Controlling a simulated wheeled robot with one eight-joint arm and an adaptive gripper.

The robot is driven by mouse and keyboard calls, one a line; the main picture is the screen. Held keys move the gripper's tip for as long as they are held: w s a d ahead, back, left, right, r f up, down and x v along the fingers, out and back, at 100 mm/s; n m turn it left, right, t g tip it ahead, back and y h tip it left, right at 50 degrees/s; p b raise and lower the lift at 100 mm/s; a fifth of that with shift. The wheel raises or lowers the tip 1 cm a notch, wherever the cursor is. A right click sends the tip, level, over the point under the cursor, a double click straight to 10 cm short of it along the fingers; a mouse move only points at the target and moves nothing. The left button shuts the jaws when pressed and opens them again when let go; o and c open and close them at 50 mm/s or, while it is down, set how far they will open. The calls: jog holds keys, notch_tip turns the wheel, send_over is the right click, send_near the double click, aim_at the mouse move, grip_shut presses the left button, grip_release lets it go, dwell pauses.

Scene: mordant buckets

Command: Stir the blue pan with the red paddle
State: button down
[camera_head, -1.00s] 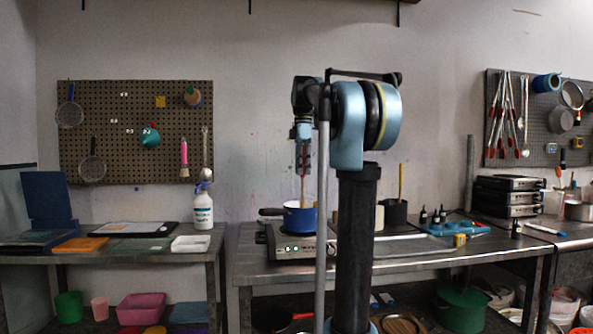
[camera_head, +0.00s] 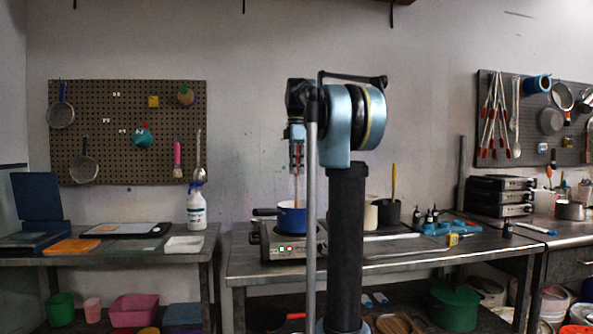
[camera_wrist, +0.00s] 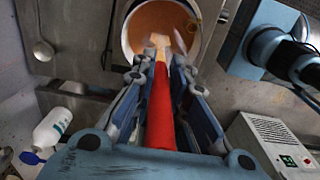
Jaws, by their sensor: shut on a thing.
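The blue pan (camera_head: 290,220) stands on the hot plate (camera_head: 283,250), its dark handle pointing left. In the wrist view the pan (camera_wrist: 127,42) shows from above with an orange-brown inside. My gripper (camera_head: 297,168) is over the pan, pointing down. In the wrist view my gripper (camera_wrist: 163,62) is shut on the red paddle (camera_wrist: 160,108). The paddle's pale lower end reaches into the pan's mouth. Its thin shaft (camera_head: 296,190) also shows below my gripper in the head view. How deep the tip sits is hidden by the pan's wall.
A cream container (camera_head: 370,217) and a dark pot (camera_head: 387,212) with a yellow stick stand right of the pan, partly behind my arm. A white bottle (camera_head: 196,210) stands on the left table. A blue tray (camera_head: 440,228) lies further right. Pegboards with tools hang behind.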

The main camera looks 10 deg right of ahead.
jog(key=shift+r, duration=4.7)
notch_tip(320, 180, up, 11)
